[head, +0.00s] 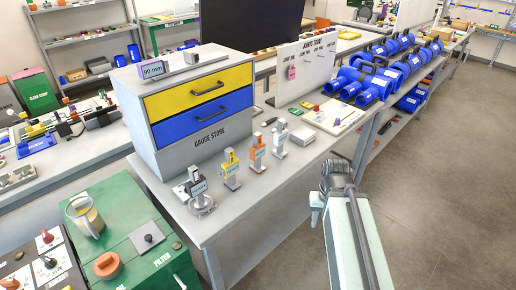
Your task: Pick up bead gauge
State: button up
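Several small labelled gauges stand upright in a row on the grey bench in front of the gauge store. They are a black-and-grey one (197,186), a yellow one (230,168), an orange one (256,150) and a light grey one (280,138). Their labels are too small to read, so I cannot tell which is the bead gauge. My gripper (337,168) is at the right, beyond the bench's right edge and apart from the gauges. Its fingers are dark and seen from behind; whether they are open is unclear.
The gauge store (205,100), with yellow and blue drawers, stands behind the row. A "90 mm" block (154,69) lies on its top. A small grey box (302,134) and a board (334,116) lie farther back. Green cabinet (150,247) at lower left. Floor (440,180) is clear at right.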

aim_at(280, 137)
jog(key=u, duration=4.3)
jog(key=k, duration=2.6)
jog(key=z, duration=1.05)
jog(key=i, duration=1)
jog(key=u, duration=0.05)
